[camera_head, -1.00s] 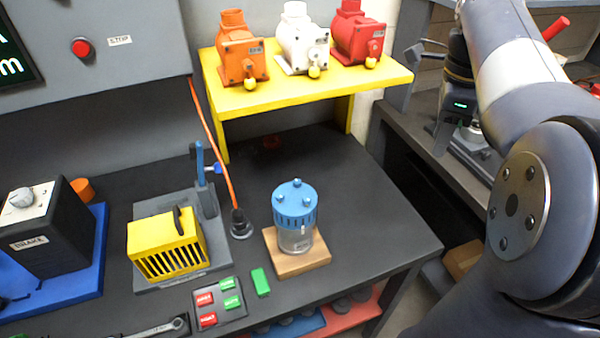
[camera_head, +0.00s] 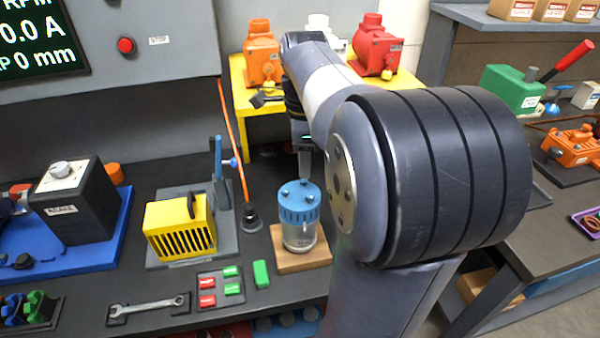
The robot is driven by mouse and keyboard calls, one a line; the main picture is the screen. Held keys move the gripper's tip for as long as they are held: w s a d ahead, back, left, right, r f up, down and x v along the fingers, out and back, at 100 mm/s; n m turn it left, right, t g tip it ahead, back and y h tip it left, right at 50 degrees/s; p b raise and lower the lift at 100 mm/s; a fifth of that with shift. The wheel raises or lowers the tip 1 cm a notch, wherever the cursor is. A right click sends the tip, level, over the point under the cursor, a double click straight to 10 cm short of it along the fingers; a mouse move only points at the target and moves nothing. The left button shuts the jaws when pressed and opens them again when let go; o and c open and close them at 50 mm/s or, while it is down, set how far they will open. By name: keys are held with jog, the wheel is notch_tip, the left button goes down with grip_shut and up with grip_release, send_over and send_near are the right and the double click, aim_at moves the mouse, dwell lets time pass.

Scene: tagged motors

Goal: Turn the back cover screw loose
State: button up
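A clear motor (camera_head: 299,237) with a blue back cover (camera_head: 297,207) stands upright on a wooden block (camera_head: 288,261) on the dark bench. Small blue screws, one of them the left screw (camera_head: 285,192), stick up from the cover's top. My gripper (camera_head: 304,174) points down just above the far side of the cover, close to the rear screw (camera_head: 303,183). Its fingers are small and partly merged in view. I cannot tell whether they are open or shut, or whether they touch a screw. My arm hides the area right of the motor.
A yellow shelf (camera_head: 243,98) behind holds an orange motor (camera_head: 262,57), a white motor and a red motor (camera_head: 377,47). A yellow slotted unit (camera_head: 180,229) with a blue clamp stands left. A button panel (camera_head: 219,288), green block (camera_head: 261,273) and wrench (camera_head: 149,306) lie in front.

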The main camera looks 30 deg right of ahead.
aim_at(304, 181)
jog(key=shift+f, duration=1.95)
jog(key=shift+c, duration=0.5)
grip_shut()
